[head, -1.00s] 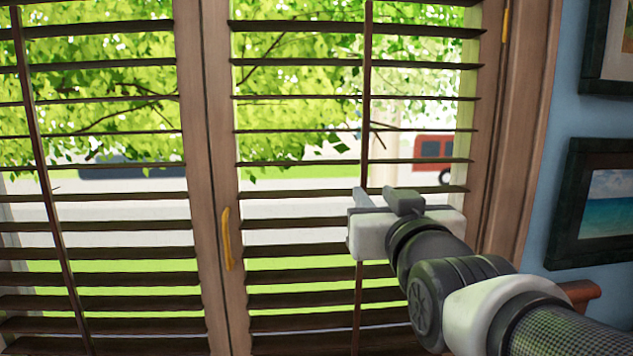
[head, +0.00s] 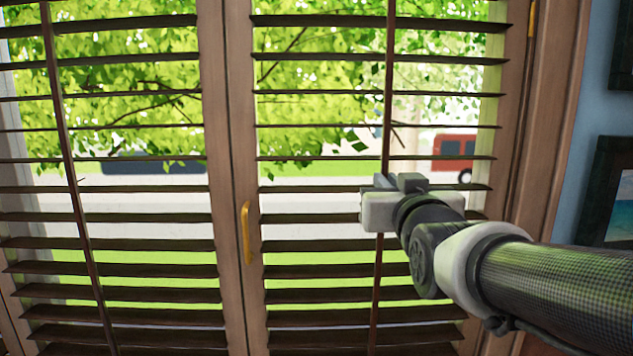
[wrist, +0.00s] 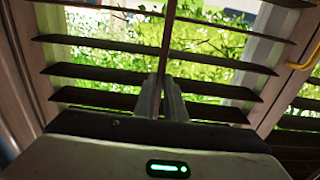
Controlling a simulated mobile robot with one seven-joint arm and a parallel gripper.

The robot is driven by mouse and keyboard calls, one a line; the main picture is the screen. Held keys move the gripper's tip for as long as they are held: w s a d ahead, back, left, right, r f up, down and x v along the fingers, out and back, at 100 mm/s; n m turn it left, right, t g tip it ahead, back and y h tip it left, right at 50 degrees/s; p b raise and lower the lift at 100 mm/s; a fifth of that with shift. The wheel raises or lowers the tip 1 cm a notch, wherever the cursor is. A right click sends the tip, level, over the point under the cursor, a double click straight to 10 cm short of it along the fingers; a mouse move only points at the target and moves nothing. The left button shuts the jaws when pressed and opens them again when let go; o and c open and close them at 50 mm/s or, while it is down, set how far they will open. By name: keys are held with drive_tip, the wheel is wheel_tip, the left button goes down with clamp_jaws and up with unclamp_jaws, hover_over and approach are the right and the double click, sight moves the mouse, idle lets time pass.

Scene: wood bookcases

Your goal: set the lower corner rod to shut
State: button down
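The dark vertical tilt rod (head: 388,90) runs down the front of the right louvered shutter panel. The panel's slats (head: 315,190) stand open, with daylight between them. My gripper (head: 400,183) is at the rod, at about the panel's mid height. In the wrist view, the two fingers (wrist: 163,98) stand close together with the rod (wrist: 167,45) running between them, and they look shut on it. The part of the rod behind the gripper is hidden. Which rod counts as the lower corner one cannot be told from these views.
A second panel on the left has its own rod (head: 72,170) and open slats. A yellow handle (head: 246,232) is on the wooden stile between the panels. A framed picture (head: 612,190) hangs on the blue wall at right.

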sight(386, 155)
drive_tip(key=shift+r, duration=0.1)
drive_tip(key=shift+w+r+p, duration=0.2)
drive_tip(key=shift+r+p, duration=0.05)
drive_tip(key=shift+r, duration=0.5)
drive_tip(key=shift+w+r+p, duration=0.25)
drive_tip(key=shift+r+p, duration=0.05)
drive_tip(key=shift+r, duration=0.45)
drive_tip(key=shift+w+r+p, duration=0.2)
drive_tip(key=shift+r+p, duration=0.05)
drive_tip(key=shift+r, duration=0.5)
drive_tip(key=c, duration=2)
unclamp_jaws()
drive_tip(key=shift+r, duration=0.1)
drive_tip(key=shift+o, duration=0.9)
drive_tip(key=shift+f, duration=0.2)
drive_tip(key=s, duration=1.7)
drive_tip(key=shift+s+p, duration=0.15)
drive_tip(key=shift+p, duration=0.2)
